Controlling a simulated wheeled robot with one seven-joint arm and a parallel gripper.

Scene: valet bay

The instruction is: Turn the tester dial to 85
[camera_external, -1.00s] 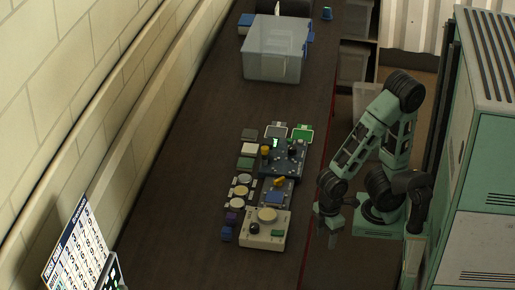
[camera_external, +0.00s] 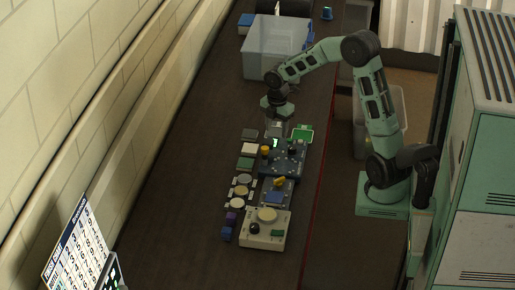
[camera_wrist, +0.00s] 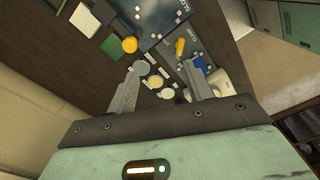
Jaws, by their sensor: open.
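A cream box (camera_external: 262,241) with a round pale top and a black knob (camera_external: 255,228) stands nearer. I cannot tell which is the tester dial, nor read any value. My gripper (camera_external: 277,131) is open and empty, above the far end of the device; its spread fingers show in the wrist view (camera_wrist: 160,67).
A small unit with a yellow lever (camera_external: 280,182) and blue pad lies between the device and cream box. Pale discs (camera_external: 241,191), blocks and a green-edged tray (camera_external: 302,134) lie close around. A translucent bin (camera_external: 272,60) stands beyond. The bench's left side is clear.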

